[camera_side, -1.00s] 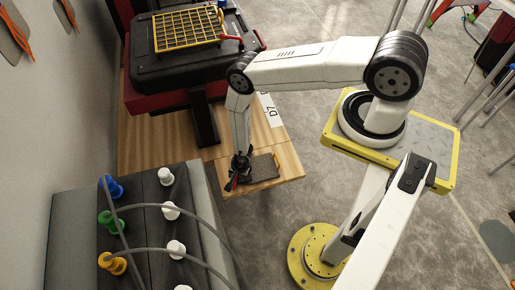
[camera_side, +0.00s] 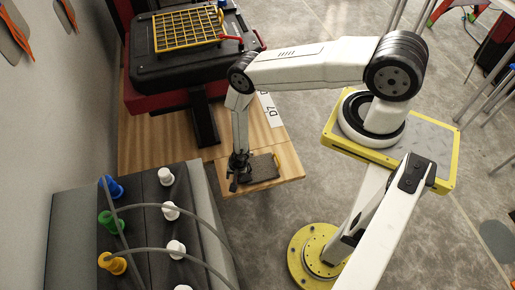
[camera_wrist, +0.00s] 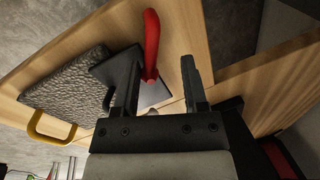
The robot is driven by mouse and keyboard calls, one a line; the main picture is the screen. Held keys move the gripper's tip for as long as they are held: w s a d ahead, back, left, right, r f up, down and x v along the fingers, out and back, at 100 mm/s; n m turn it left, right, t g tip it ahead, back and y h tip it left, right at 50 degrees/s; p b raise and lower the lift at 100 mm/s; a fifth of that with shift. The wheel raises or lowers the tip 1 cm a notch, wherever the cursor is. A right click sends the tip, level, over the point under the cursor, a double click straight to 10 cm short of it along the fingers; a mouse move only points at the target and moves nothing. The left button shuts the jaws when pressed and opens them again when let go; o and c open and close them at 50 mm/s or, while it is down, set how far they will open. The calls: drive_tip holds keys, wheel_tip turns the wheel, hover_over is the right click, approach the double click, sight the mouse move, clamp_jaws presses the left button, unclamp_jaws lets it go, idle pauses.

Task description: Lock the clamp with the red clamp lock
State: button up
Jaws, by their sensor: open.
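The red clamp lock (camera_wrist: 151,42) is a curved handle standing up from a dark clamp part in the wrist view. It lies between the two fingers of my gripper (camera_wrist: 162,60), much closer to the left finger. I cannot tell whether that finger touches it. The jaws are apart, with a clear gap to the right finger. A dark textured slab (camera_wrist: 70,82) with a yellow handle (camera_wrist: 45,130) lies beside the clamp part. In the side view my gripper (camera_side: 238,180) is low at the table's front end, left of the slab (camera_side: 262,169). The red lock is hidden there.
The wooden table (camera_side: 285,160) has bare wood right of the slab. A black case (camera_side: 190,62) with a yellow grid (camera_side: 185,28) and other red handles stands at the back. A grey block (camera_side: 70,225) with colored knobs and hoses is near the front left.

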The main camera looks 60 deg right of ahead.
drive_tip(key=shift+w+a+r+n+g+y, duration=0.1)
drive_tip(key=shift+w+a+n+y, duration=0.1)
drive_tip(key=shift+n, duration=0.55)
drive_tip(key=shift+w+a+f+n+g+y, duration=0.1)
drive_tip(key=shift+w+n, duration=0.15)
drive_tip(key=shift+n, duration=0.55)
drive_tip(key=shift+w+a+r+n+g+y, duration=0.1)
drive_tip(key=shift+w+n, duration=0.1)
drive_tip(key=shift+n, duration=0.55)
drive_tip(key=shift+d+r, duration=0.6)
drive_tip(key=shift+r, duration=3.15)
drive_tip(key=s+a+h, duration=0.2)
drive_tip(key=a+h, duration=0.4)
drive_tip(key=shift+s+f+t, duration=0.3)
drive_tip(key=shift+t, duration=0.1)
